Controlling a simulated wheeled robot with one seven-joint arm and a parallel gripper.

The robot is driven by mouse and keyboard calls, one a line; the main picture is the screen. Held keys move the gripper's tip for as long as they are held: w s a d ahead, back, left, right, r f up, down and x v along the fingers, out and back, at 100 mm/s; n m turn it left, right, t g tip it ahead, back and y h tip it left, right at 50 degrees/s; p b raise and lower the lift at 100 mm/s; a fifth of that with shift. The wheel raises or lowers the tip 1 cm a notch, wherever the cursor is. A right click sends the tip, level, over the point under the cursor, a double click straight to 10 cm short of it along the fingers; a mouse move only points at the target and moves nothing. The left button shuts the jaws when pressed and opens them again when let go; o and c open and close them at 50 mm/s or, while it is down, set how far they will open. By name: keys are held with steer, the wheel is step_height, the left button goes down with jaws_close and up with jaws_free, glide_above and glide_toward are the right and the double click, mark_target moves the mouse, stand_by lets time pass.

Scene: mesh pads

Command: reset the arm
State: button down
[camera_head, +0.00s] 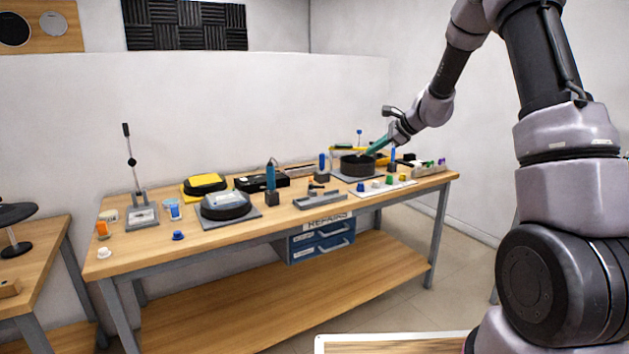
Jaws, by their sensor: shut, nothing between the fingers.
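My arm comes in from the right and reaches over the far right part of the workbench (235,240). My gripper (388,140) is small in view at the end of the arm, beside a teal bar (377,146) that slants down toward a round black pot (357,164). The gripper is shut with nothing held. Its fingertips are too small to make out, and I cannot tell whether they touch the teal bar. The pot stands on a grey pad at the back right of the bench.
Near the arm are a white strip with coloured blocks (384,187), a yellow frame (345,149) and a grey tray (321,199). Farther left are a black-and-grey device (226,206) and a tall stand (132,165). Open air lies above the bench's middle.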

steer(key=s+r+n+g+h, duration=0.1)
steer(key=s+r+n, duration=0.6)
steer(key=s+r, duration=0.9)
steer(key=s+d+n+h, duration=0.2)
steer(key=s+d+n, duration=0.1)
steer(key=s, duration=0.9)
steer(key=s+d+n+t+h, duration=0.1)
steer(key=s+d+n+h, duration=0.1)
steer(key=s, duration=1)
steer(key=d+n, duration=0.1)
steer(key=n, duration=0.1)
steer(key=shift+s+n, duration=0.3)
